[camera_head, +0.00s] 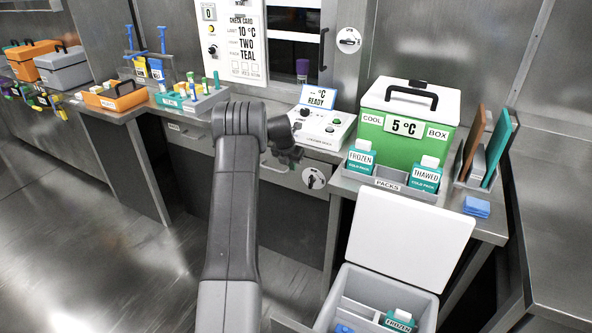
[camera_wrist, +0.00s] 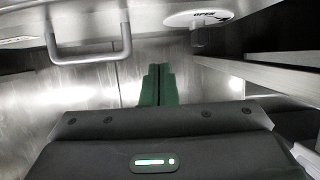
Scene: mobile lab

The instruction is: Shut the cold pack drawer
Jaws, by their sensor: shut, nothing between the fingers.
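A steel drawer front (camera_head: 272,178) shows under the bench below the white READY device, partly hidden behind my arm. I cannot read a cold pack label on it, nor tell how far it stands out. In the wrist view a grey bar handle (camera_wrist: 90,50) is at the upper left, on a pale front. A round plate marked OPEN (camera_wrist: 190,17) with a dark hook is to its right; a similar round plate (camera_head: 314,178) shows in the head view. My gripper (camera_wrist: 158,70) is shut and empty, its green fingers together, below and between handle and plate. In the head view my gripper (camera_head: 290,158) is beside the bench front.
A green cool box (camera_head: 408,128) reading 5 °C stands on the bench behind a PACKS tray (camera_head: 387,185) with FROZEN and THAWED packs. A grey box (camera_head: 355,285) with its lid up stands at the lower right. The left floor is clear.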

